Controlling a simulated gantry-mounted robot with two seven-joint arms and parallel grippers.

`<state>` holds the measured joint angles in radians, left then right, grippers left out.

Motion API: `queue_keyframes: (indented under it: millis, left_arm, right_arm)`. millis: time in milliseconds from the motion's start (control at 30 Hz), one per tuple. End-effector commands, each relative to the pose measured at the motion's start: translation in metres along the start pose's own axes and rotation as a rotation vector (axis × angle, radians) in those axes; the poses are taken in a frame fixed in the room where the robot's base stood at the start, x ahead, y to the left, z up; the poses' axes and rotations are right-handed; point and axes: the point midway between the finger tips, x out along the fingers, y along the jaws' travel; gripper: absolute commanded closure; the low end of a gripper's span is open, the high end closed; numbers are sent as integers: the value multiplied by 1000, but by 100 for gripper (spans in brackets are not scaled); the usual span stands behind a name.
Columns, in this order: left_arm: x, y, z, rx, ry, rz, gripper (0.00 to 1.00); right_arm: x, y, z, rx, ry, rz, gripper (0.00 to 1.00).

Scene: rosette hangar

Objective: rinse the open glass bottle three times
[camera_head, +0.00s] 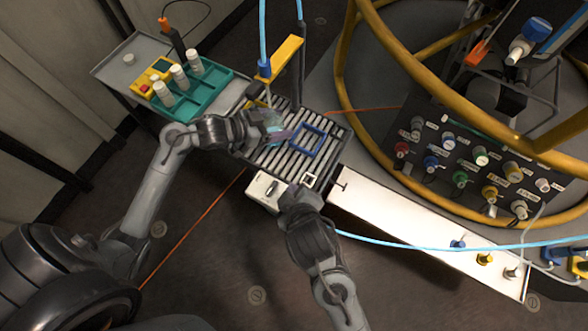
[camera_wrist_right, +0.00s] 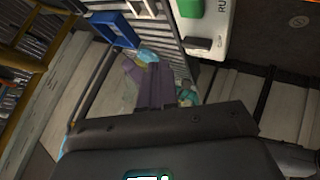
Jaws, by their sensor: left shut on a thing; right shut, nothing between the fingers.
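My left gripper (camera_head: 275,133) is shut on the glass bottle (camera_head: 271,119), a small, pale see-through shape over the slatted rack (camera_head: 262,160). The gripper hides part of the bottle, and I cannot make out its mouth. A blue nozzle (camera_head: 264,71) on a yellow bracket (camera_head: 284,57) hangs just above it, fed by a blue hose. My right gripper (camera_head: 300,188) is shut and empty by the rack's front edge, beside a white control box (camera_head: 263,190). In the right wrist view its purple fingers (camera_wrist_right: 151,80) are together, and the box shows a green button (camera_wrist_right: 190,7).
A blue square frame (camera_head: 307,140) lies on the rack. A teal tray (camera_head: 205,88) with several white-capped vials stands at the back left. A yellow rail (camera_head: 345,45) and a panel of coloured connectors (camera_head: 470,160) are at the right. A long white board (camera_head: 400,220) extends front right.

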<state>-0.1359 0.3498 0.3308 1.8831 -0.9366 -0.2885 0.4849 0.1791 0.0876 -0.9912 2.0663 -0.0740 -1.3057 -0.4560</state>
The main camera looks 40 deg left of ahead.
Motion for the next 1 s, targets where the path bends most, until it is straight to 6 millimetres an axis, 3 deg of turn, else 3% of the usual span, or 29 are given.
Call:
queue_keyframes:
  millis: [500,1000]
  left_arm:
    - [0,0,-1,1,1,0,63]
    - [0,0,-1,1,1,0,63]
  right_arm:
    - [-33,24,-25,1,2,1,100]
    - [-38,28,-28,0,0,0,100]
